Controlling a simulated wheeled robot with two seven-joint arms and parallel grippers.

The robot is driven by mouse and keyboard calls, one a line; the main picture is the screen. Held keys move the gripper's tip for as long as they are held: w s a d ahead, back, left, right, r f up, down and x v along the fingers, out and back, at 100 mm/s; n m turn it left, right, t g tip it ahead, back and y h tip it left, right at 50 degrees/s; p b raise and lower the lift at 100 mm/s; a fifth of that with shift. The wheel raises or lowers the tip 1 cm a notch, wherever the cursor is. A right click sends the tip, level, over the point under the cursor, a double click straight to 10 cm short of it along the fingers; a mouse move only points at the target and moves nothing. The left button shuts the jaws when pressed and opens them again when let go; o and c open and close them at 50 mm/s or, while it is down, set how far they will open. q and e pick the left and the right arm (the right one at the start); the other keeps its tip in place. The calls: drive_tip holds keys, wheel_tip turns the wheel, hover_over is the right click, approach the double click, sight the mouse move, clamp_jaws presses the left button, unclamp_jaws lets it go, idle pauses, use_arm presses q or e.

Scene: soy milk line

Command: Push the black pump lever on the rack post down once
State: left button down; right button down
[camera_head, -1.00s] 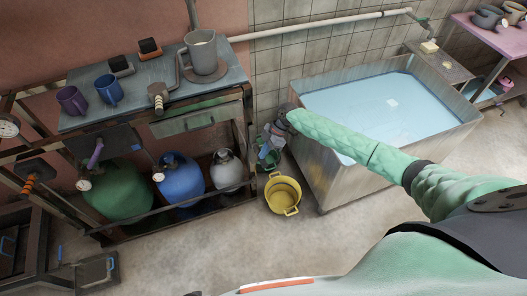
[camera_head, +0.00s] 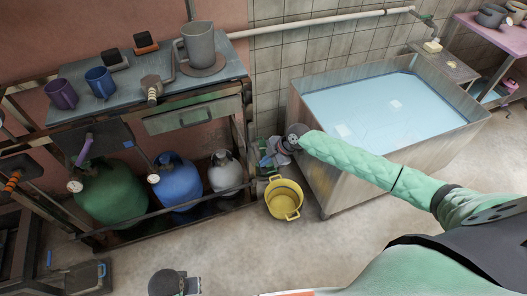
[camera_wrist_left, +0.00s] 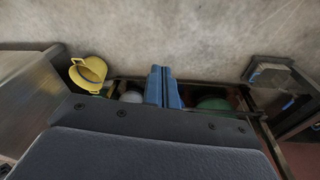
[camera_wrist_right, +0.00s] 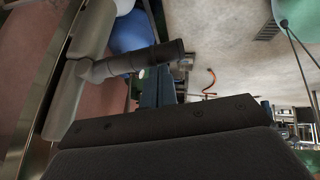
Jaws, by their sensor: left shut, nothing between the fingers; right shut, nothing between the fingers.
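In the right wrist view a dark cylindrical bar (camera_wrist_right: 140,60), which looks like the black pump lever, sticks out sideways from a grey body close to my fingertips. In the head view I cannot pick the lever out near the rack's right post (camera_head: 246,125). My right gripper (camera_head: 266,160) is shut and empty just right of that post, above the floor by the yellow bucket; its fingers (camera_wrist_right: 152,86) also show in the right wrist view. Whether they touch the bar I cannot tell. My left gripper (camera_head: 190,284) is at the bottom edge; its fingers (camera_wrist_left: 164,86) are shut and empty.
The rack's tabletop (camera_head: 120,100) holds mugs. Green (camera_head: 110,195), blue (camera_head: 178,183) and grey-white (camera_head: 224,172) tanks stand below. A yellow bucket (camera_head: 284,198) stands between rack and water basin (camera_head: 390,110). Floor in front is bare.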

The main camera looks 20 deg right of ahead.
drive_tip(key=shift+s+f+b, duration=0.1)
drive_tip(key=shift+f+b, duration=0.25)
drive_tip(key=shift+f, duration=0.1)
use_arm(q)
drive_tip(key=r, duration=0.4)
drive_tip(key=shift+s+r, duration=0.2)
use_arm(e)
drive_tip(key=shift+s+f, duration=0.1)
